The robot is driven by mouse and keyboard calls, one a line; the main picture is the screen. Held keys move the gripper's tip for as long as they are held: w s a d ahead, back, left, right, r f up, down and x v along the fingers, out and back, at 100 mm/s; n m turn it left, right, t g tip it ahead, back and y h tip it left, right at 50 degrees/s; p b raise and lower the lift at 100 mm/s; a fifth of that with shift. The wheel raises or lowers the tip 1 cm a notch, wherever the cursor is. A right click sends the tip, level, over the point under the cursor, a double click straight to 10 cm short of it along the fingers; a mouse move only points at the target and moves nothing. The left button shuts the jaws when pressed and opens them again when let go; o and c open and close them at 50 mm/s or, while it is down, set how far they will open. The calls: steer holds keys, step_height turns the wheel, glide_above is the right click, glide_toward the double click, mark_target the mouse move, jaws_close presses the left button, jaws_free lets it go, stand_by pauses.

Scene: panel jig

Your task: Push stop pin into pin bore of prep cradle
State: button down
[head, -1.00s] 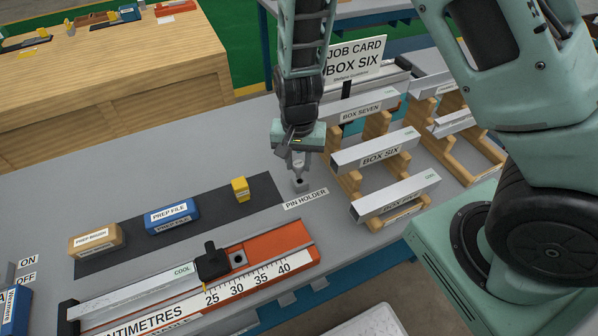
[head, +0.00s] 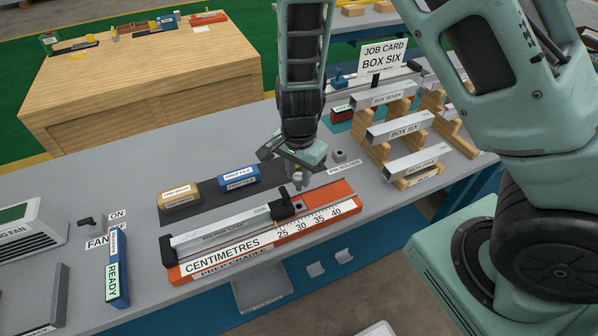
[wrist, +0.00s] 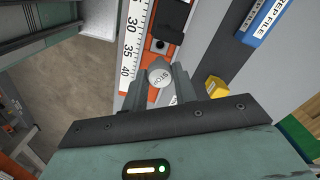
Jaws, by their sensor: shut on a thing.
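My gripper (head: 298,181) is shut on the stop pin (wrist: 160,76), whose round grey top reads STOP in the wrist view. The pin hangs roughly upright between the fingers. In the head view they are over the right part of the orange prep cradle (head: 345,190), near its black clamp (head: 283,205). In the wrist view a small dark hole, seemingly the pin bore (wrist: 160,44), shows just beyond the pin on the cradle. The pin's lower end is hidden, and I cannot tell whether it touches the cradle.
The pin holder (head: 340,157) stands behind the gripper, right of it. The prep file (head: 239,178) and prep brush (head: 179,194) lie on the dark mat behind the cradle. A yellow block (wrist: 216,90) is close to the gripper. Racked boxes (head: 400,128) stand at right.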

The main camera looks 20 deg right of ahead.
mark_target(299, 190)
steer(key=shift+f, duration=0.1)
stand_by(0.3)
steer(key=shift+f+b, duration=2)
steer(key=shift+f, duration=0.85)
steer(key=shift+p, duration=0.5)
steer(key=shift+f+b, duration=0.55)
steer(key=shift+f, duration=0.15)
steer(key=shift+r, duration=0.15)
steer(key=shift+r+p, duration=0.35)
steer(key=shift+p, duration=0.25)
steer(key=shift+p, duration=0.4)
stand_by(1.1)
